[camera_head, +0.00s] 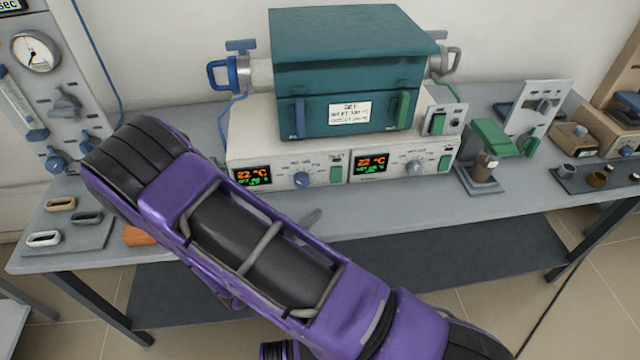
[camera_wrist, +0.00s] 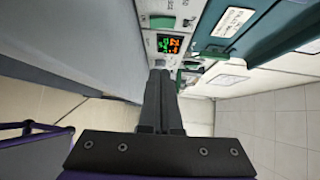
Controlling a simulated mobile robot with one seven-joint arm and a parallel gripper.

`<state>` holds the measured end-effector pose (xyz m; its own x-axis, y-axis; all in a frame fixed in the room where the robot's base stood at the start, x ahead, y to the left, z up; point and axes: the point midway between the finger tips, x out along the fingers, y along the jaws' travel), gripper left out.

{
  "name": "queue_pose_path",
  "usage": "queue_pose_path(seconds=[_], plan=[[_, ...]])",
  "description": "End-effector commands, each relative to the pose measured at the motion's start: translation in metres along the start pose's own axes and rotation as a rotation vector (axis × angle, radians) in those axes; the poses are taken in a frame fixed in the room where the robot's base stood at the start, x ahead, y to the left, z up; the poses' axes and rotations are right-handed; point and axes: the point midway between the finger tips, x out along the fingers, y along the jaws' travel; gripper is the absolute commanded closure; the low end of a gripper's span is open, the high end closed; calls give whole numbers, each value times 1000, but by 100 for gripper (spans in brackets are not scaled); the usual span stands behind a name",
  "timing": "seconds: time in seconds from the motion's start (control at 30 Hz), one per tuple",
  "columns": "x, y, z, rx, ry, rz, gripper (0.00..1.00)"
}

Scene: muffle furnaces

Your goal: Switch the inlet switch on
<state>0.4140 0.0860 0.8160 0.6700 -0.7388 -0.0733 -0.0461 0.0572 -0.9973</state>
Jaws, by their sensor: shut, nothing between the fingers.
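The teal furnace (camera_head: 345,70) stands on a pale control base with two lit displays. The left display (camera_head: 252,176) has a blue knob (camera_head: 302,180) and a green switch (camera_head: 336,174) to its right. The right display (camera_head: 371,165) has a grey knob (camera_head: 415,167) and a green switch (camera_head: 445,162). A small side box carries another green switch (camera_head: 437,124). I cannot read which switch is the inlet one, nor its position. In the wrist view, my gripper (camera_wrist: 158,73) is shut and empty, its tips in front of the panel near a lit display (camera_wrist: 170,44).
A blue-handled valve (camera_head: 228,73) sticks out left of the furnace. A green-topped device (camera_head: 490,140) stands to the right. A gauge panel (camera_head: 40,80) and small dishes (camera_head: 60,204) are at the left. The bench front (camera_head: 440,210) is bare; my arm hides part of it.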

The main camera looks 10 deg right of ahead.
Motion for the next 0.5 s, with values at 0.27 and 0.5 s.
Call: queue_pose_path(seconds=[0.27, 0.5], plan=[[-4, 12, -2, -102, -48, 12, 100], [-3, 12, -1, -97, -46, 11, 100]])
